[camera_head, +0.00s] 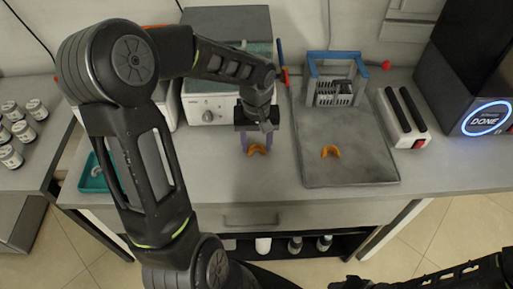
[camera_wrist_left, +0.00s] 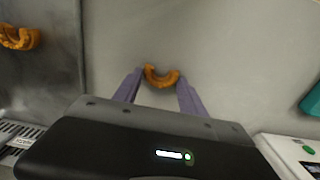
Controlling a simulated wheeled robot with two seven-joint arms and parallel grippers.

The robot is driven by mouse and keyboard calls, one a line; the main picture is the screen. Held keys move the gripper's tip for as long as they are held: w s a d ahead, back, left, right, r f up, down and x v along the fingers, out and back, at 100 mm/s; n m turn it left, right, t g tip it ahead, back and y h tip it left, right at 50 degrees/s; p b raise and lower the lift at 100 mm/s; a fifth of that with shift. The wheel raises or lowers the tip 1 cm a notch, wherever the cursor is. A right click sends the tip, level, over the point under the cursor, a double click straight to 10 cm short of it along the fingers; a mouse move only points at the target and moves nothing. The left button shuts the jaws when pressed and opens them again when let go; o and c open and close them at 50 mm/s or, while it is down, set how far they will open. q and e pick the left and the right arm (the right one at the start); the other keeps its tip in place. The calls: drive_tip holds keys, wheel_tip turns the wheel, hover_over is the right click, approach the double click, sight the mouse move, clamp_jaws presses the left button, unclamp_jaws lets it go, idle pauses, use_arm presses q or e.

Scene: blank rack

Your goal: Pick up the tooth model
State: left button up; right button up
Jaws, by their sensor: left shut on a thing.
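My left gripper (camera_head: 256,143) points down over the front middle of the counter, its purple fingers shut on an orange, horseshoe-shaped tooth model (camera_head: 257,150). In the left wrist view the tooth model (camera_wrist_left: 161,77) sits between the tips of the left gripper (camera_wrist_left: 158,88). I cannot tell whether it still touches the counter. A second orange tooth model (camera_head: 331,151) lies on the grey tray to the right; it also shows at the upper left of the left wrist view (camera_wrist_left: 18,38). Part of my right arm shows at the bottom right, with its gripper fingers out of view.
The grey tray (camera_head: 345,174) carries a blue-framed rack (camera_head: 333,78) at its back. A white device with black strips (camera_head: 403,118) and a dark machine stand right. A white box machine (camera_head: 211,108) stands behind my left gripper. A teal tray (camera_head: 92,178) lies left.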

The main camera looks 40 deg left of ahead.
use_arm(q)
drive_tip(key=c, duration=0.6)
drive_tip(key=shift+c, duration=0.2)
wheel_tip(320, 180, up, 10)
idle(0.8)
